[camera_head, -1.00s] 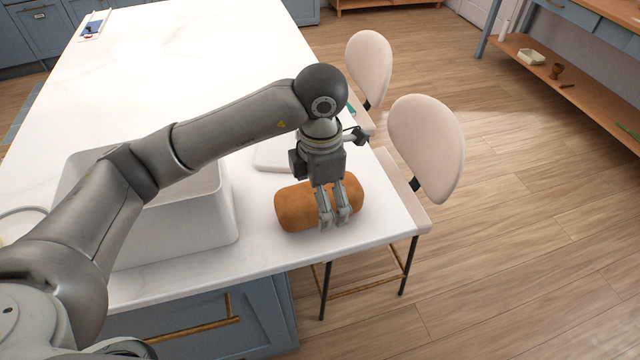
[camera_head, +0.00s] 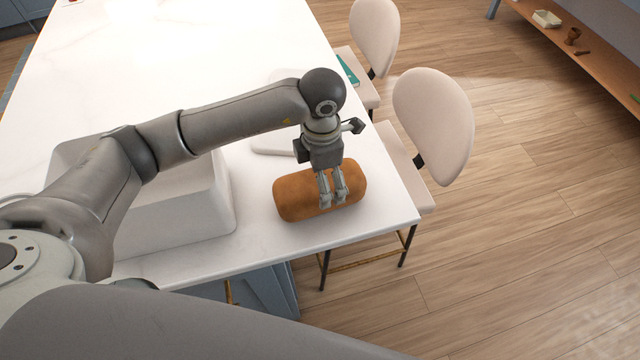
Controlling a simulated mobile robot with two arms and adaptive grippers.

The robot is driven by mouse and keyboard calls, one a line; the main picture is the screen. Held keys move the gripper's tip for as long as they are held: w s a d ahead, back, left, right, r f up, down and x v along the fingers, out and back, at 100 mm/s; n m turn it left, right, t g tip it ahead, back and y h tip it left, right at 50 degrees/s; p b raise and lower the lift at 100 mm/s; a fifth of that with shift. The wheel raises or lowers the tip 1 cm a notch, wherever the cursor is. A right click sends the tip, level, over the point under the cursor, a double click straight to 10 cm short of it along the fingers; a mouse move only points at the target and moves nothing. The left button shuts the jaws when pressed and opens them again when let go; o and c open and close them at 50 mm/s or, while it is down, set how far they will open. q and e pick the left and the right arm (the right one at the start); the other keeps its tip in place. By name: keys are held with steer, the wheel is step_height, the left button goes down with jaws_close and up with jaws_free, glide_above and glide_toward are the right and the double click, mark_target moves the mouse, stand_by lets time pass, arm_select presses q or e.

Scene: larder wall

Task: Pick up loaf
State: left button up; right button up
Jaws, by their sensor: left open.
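The loaf (camera_head: 296,198) is a brown, rounded log lying on the white table (camera_head: 280,244) near its front right corner. My left gripper (camera_head: 333,201) points down at the loaf, with its fingers in front of the loaf's right half in this view. The jaws are open. I cannot tell whether the fingertips touch the loaf, and they hide a strip of it. My right gripper is not in view; a large grey arm link of mine crosses the bottom of the picture.
Two cream chairs (camera_head: 432,122) (camera_head: 374,38) stand along the table's right edge. The tabletop in front of the loaf is clear.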

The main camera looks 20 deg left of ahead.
arm_select(q)
step_height(320, 180, down, 3)
steer(key=shift+s+a+f+p, duration=0.15)
steer(key=shift+p, duration=0.55)
steer(key=shift+f, duration=0.3)
steer(key=shift+c, duration=0.6)
steer(key=c, duration=1.1)
steer(key=shift+o, duration=0.2)
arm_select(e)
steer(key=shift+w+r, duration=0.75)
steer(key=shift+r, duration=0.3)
